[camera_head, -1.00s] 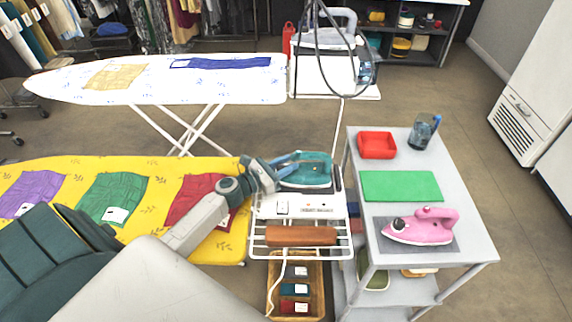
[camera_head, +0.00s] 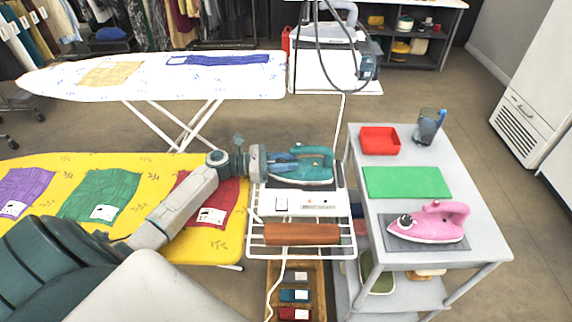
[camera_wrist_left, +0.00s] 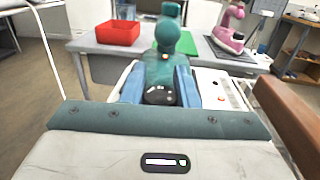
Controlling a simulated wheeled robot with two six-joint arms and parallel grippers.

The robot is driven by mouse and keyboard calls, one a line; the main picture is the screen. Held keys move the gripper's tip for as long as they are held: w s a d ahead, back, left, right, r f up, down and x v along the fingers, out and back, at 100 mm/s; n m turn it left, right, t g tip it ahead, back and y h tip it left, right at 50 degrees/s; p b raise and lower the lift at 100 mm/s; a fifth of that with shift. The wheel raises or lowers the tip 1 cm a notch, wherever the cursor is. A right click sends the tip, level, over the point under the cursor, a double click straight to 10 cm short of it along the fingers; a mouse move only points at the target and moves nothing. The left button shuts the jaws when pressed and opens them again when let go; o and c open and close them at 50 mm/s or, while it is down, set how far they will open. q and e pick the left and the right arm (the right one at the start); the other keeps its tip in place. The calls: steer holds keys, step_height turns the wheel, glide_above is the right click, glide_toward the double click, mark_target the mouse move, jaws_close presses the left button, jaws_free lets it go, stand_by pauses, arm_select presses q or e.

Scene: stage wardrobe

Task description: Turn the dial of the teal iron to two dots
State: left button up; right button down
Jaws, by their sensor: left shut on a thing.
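The teal iron (camera_head: 318,163) lies on the stand at the head of the yellow ironing board; its teal handle also shows in the left wrist view (camera_wrist_left: 168,38). My left gripper (camera_head: 294,164) reaches it from the left at its rear end. In the left wrist view its blue fingers (camera_wrist_left: 159,84) are shut on the iron's black dial (camera_wrist_left: 160,96), one on each side. Small light marks show on the dial, but its setting is too small to read. My right gripper is not in view.
A white switch panel (camera_head: 285,205) and a brown roll (camera_head: 302,234) are just in front of the iron. On the grey cart (camera_head: 450,253) stand a red tray (camera_head: 380,141), a green mat (camera_head: 402,182), a glass (camera_head: 429,127) and a pink iron (camera_head: 436,222).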

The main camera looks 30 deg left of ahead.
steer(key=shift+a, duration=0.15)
arm_select(q)
steer(key=o, duration=1)
steer(key=shift+c, duration=0.2)
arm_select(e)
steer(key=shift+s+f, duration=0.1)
arm_select(q)
steer(key=shift+s+a+f, duration=0.1)
steer(key=shift+s+a, duration=0.15)
steer(key=shift+a, duration=0.15)
steer(key=b+v, duration=0.2)
steer(key=v, duration=0.6)
steer(key=shift+s+a, duration=0.1)
steer(key=shift+a, duration=0.15)
steer(key=shift+s+a, duration=0.4)
steer(key=shift+a, duration=0.15)
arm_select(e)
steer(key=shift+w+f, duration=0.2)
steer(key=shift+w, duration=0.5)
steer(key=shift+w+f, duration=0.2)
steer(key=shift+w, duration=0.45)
